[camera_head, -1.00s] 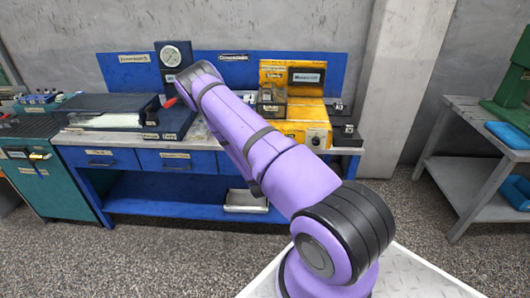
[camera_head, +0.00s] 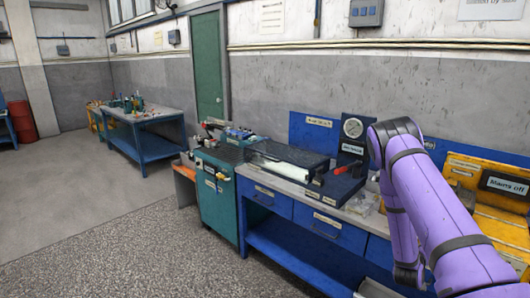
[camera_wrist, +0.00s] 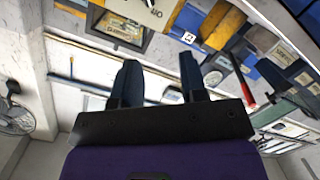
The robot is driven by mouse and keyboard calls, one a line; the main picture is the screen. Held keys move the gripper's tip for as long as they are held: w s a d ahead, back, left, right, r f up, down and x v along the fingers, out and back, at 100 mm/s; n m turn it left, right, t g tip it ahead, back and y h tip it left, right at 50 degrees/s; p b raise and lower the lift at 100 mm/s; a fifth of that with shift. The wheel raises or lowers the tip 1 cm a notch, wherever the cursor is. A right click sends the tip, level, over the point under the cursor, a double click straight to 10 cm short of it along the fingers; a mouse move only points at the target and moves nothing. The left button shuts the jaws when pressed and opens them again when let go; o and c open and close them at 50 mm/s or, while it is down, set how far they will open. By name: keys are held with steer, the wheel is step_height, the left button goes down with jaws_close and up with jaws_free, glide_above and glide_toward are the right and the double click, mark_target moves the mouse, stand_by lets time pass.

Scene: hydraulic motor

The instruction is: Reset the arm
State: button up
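My arm (camera_head: 432,205) is purple with black bands and stands at the right of the head view, bent at a black joint near the blue bench. My gripper (camera_wrist: 160,64) shows in the wrist view as two dark fingers standing well apart. It is open, with nothing between the fingers. I cannot make out the gripper in the head view.
A blue bench (camera_head: 330,233) with a gauge (camera_head: 353,128), a red-handled device (camera_head: 342,170) and a yellow unit (camera_head: 494,215) lies close beside my arm. A teal cabinet (camera_head: 217,200) adjoins it. The floor at left (camera_head: 70,190) is clear. A fan (camera_wrist: 14,112) shows in the wrist view.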

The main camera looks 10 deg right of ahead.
steer(key=w+a+r+m+y, duration=0.25)
steer(key=w+a+r, duration=0.2)
steer(key=r, duration=0.45)
steer(key=s+a+r+n+g+y, duration=0.1)
steer(key=s+a+r+y, duration=0.25)
steer(key=a+r, duration=0.55)
steer(key=s+a+r+n+y, duration=0.15)
steer(key=a+r+y, duration=0.25)
steer(key=a+r, duration=0.55)
steer(key=s+a+r+g+y, duration=0.25)
steer(key=s+a+r, duration=0.25)
steer(key=s+r, duration=0.7)
steer(key=s+a+r+n+g, duration=0.1)
steer(key=s+a, duration=0.1)
steer(key=s, duration=0.7)
steer(key=s+a+r+n+g, duration=0.1)
steer(key=s, duration=0.9)
steer(key=shift+a+r+n, duration=0.3)
steer(key=shift+a+r, duration=0.05)
